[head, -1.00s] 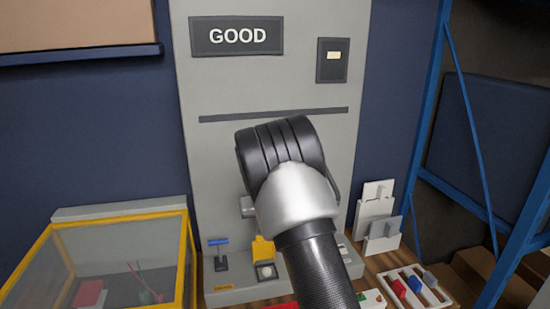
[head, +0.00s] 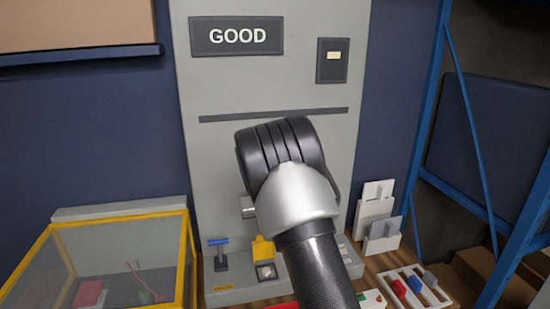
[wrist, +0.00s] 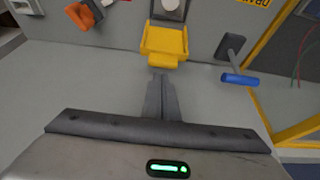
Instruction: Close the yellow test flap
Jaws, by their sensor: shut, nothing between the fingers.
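The yellow test flap (head: 263,249) stands raised behind a pale round socket (head: 266,271) at the foot of the grey test panel. In the wrist view the yellow flap (wrist: 165,43) is at the top middle, with the socket (wrist: 172,8) just beyond it. My gripper (wrist: 159,78) is shut and empty. Its fingertips point at the flap's near edge and look close to it; I cannot tell whether they touch. In the head view my arm hides the fingers.
A blue-handled lever (head: 218,244) stands left of the flap. A yellow-framed clear box (head: 118,217) is at the left. An orange part (wrist: 82,16) lies across from the lever. A white tray (head: 437,298) with coloured pieces is at the right. The display (head: 237,36) reads GOOD.

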